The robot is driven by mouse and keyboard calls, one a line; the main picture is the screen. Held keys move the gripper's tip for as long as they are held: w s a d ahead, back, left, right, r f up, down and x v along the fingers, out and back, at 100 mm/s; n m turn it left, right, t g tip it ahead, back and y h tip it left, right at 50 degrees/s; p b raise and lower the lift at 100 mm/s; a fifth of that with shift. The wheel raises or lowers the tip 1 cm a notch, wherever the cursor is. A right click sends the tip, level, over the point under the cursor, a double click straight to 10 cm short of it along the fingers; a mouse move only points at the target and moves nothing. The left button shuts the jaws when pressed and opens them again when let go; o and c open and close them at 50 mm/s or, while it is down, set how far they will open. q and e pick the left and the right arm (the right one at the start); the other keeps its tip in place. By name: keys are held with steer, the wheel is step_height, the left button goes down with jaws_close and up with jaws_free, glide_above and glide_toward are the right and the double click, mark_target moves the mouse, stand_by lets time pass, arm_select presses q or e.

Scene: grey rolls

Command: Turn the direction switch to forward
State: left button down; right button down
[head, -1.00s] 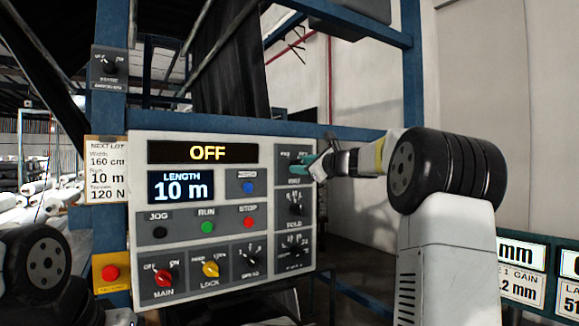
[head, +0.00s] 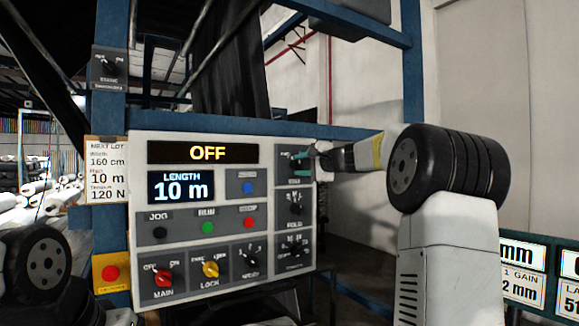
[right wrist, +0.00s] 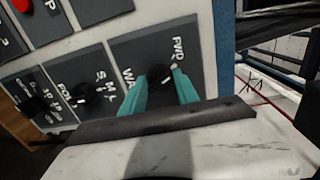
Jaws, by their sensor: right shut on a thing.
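The direction switch (right wrist: 160,77) is a dark knob on a grey plate. The plate carries a FWD label and a second label partly hidden by a finger. In the head view the switch's plate (head: 284,150) is at the top right of the control panel. My right gripper (head: 299,165) is there, its teal fingers pointing left at the panel. In the right wrist view my right gripper (right wrist: 164,75) has its fingertips on either side of the knob and is shut on it. Where the knob points is hard to tell. My left gripper is out of view.
The panel (head: 265,290) has a display reading OFF, a LENGTH display (head: 181,187) at 10 m, and several buttons and knobs. Another knob (head: 295,208) is just below the switch. A red button (head: 111,273) on yellow is at the panel's left. A blue frame (head: 410,80) surrounds it.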

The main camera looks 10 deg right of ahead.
steer(key=shift+r+n+h, duration=0.15)
steer(key=shift+n, duration=0.7)
steer(key=shift+r+n+h, duration=0.1)
steer(key=shift+n+h, duration=0.05)
steer(key=shift+n, duration=0.7)
steer(key=c, duration=1)
jaws_free()
steer(key=shift+o, duration=0.2)
steer(key=shift+f, duration=0.1)
steer(key=shift+s, duration=0.1)
steer(key=v, duration=0.7)
steer(key=shift+s+d, duration=0.15)
steer(key=shift+s, duration=0.2)
